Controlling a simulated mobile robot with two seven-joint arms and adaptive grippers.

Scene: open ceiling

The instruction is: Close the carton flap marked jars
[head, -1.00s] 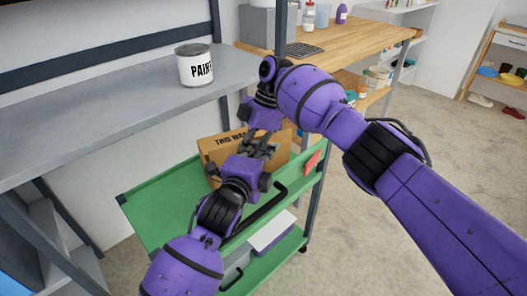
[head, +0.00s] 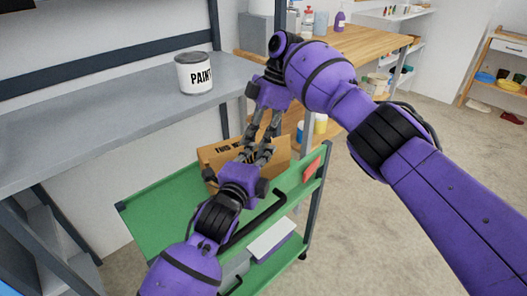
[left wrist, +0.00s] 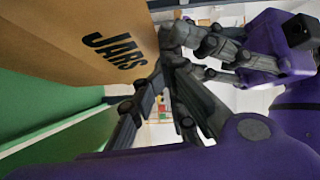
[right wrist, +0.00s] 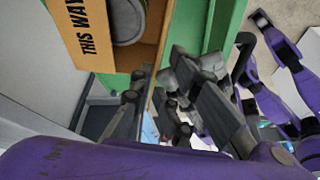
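The open carton (head: 280,155) stands on the green cart. A cardboard panel marked JARS (left wrist: 85,35) fills the upper left of the left wrist view. A flap reading THIS WAY (right wrist: 80,30) shows in the right wrist view. My left gripper (head: 258,153) is at the carton's top, in front of it. Its fingertips (left wrist: 165,70) are close together beside the edge of the JARS panel; whether they touch or pinch it is unclear. My right gripper (right wrist: 160,68) is open above the carton, just above the left gripper. The arms hide part of the carton.
A round grey object (right wrist: 127,20) is inside the carton. A paint can (head: 194,73) stands on the grey shelf (head: 110,115) to the left. The green cart top (head: 155,205) is clear left of the carton. A wooden workbench (head: 350,42) is behind.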

